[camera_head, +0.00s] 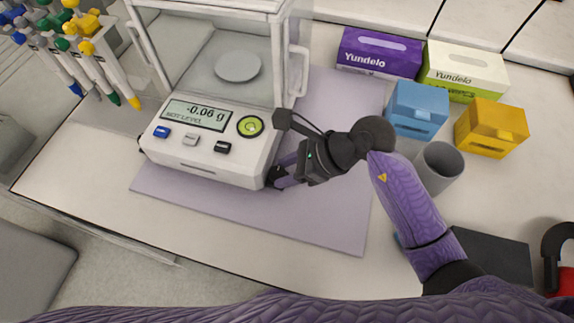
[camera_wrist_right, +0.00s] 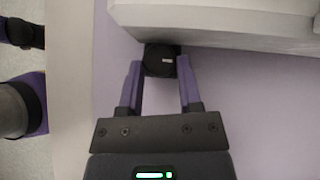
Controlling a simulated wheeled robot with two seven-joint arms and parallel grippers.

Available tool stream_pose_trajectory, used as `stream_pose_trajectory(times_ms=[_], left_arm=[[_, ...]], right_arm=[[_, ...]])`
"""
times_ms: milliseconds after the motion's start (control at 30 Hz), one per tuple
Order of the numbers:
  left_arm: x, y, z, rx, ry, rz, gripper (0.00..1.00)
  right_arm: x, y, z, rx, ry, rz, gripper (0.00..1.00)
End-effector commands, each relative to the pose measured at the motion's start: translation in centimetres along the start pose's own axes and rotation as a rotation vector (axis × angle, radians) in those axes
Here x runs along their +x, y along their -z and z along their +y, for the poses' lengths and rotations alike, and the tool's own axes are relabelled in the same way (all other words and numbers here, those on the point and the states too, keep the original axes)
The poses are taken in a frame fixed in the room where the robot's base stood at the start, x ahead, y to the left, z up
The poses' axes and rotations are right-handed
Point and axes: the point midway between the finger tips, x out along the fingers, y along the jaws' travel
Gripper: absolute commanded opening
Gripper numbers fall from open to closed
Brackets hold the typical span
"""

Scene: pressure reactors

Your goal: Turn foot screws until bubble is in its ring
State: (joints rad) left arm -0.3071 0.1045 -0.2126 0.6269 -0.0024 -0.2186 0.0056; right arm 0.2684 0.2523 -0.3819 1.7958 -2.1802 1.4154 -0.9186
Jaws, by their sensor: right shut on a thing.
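The white balance (camera_head: 215,160) stands on a lilac mat, its display (camera_head: 197,114) reading -0.06 g and NOT LEVEL. The round bubble level (camera_head: 250,126) is yellow-green with a dark rim, at the right of the front panel. The bubble is too small to place against its ring. My right gripper (camera_head: 277,176) is at the balance's front right corner. In the right wrist view its purple fingers (camera_wrist_right: 160,78) are shut on a black foot screw (camera_wrist_right: 161,60) with a small pale mark. My left gripper is not in view.
The glass draft shield (camera_head: 228,62) encloses the pan (camera_head: 238,67). Pipettes (camera_head: 92,62) hang at the left. The mat's front (camera_head: 290,225) is clear.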

Motion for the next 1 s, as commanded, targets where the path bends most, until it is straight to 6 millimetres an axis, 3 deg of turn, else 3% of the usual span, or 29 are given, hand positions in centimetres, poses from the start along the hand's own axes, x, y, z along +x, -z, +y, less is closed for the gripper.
stream_pose_trajectory(times_ms=[600, 1000], left_arm=[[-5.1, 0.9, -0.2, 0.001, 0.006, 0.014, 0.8], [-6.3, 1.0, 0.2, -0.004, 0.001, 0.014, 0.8]], right_arm=[[-0.2, -0.4, 0.7, 0.266, 0.266, 0.0, 0.0], [0.1, -0.3, 0.8, 0.342, 0.344, -0.002, 0.0]])
